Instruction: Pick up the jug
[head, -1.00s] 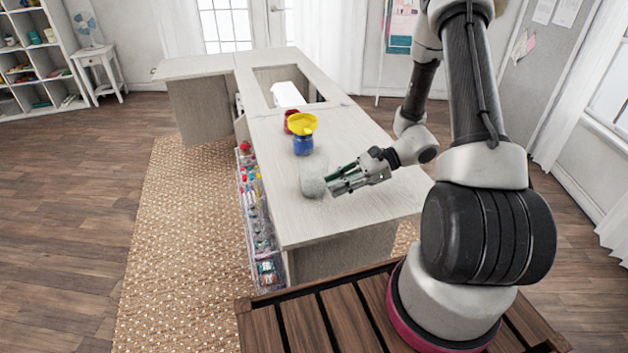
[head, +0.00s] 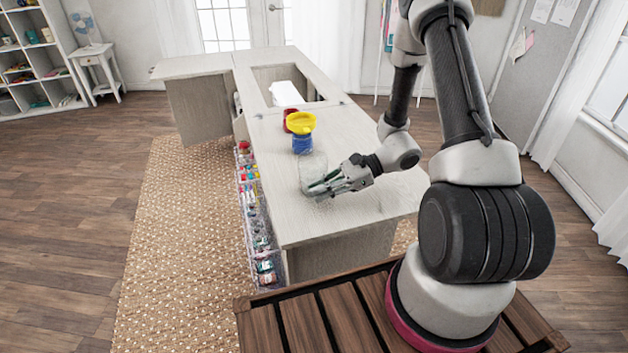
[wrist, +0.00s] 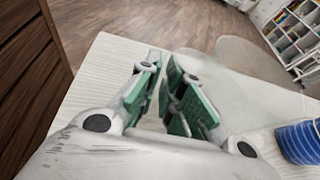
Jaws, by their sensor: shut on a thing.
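The jug (head: 312,164) is a clear, see-through vessel on the near part of the pale cabinet top (head: 366,196) in the head view. It looks upright, and its outline is faint. My gripper (head: 320,186) reaches in from the right, with its fingers at the jug's lower near side. In the wrist view the green-padded fingers (wrist: 164,88) are close together with a narrow gap, shut on a part of the jug. The glass is too faint there to tell which part is between the pads. I see no clear gap between jug and cabinet top.
The top's right side is clear.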

